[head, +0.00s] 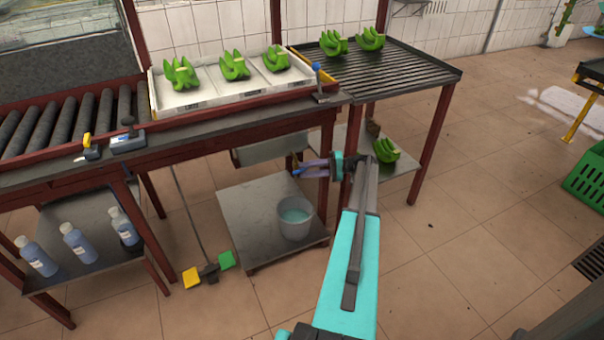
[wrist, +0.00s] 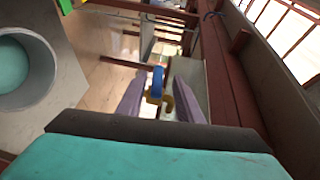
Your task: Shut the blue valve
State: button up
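The blue valve shows in the wrist view as a blue handle (wrist: 157,80) with a yellow brass-like body beside it. In the head view only a small bit of the blue handle (head: 296,172) shows by the table leg, below the table top. My gripper (head: 302,168) reaches in under the table edge from the right. In the wrist view its two purple fingers (wrist: 158,92) are apart, with the blue handle between their tips. There seem to be gaps on both sides; contact cannot be told. The handle's exact angle to the pipe is unclear.
A grey bucket (head: 296,222) with teal liquid stands on the lower shelf (head: 240,215), close below my gripper. Red table legs and rails are close to my arm. Bananas lie in a white tray (head: 200,98) and on a slatted table (head: 410,70).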

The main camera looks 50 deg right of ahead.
aim_at(303, 171)
jog(key=shift+f+b+v, duration=0.2)
jog(key=shift+b+v, duration=1.25)
jog(key=shift+v, duration=0.3)
jog(key=shift+s+d+r+b, duration=0.25)
jog(key=shift+s+d+b, duration=0.2)
jog(key=shift+d+b, duration=0.1)
jog(key=shift+a, duration=0.1)
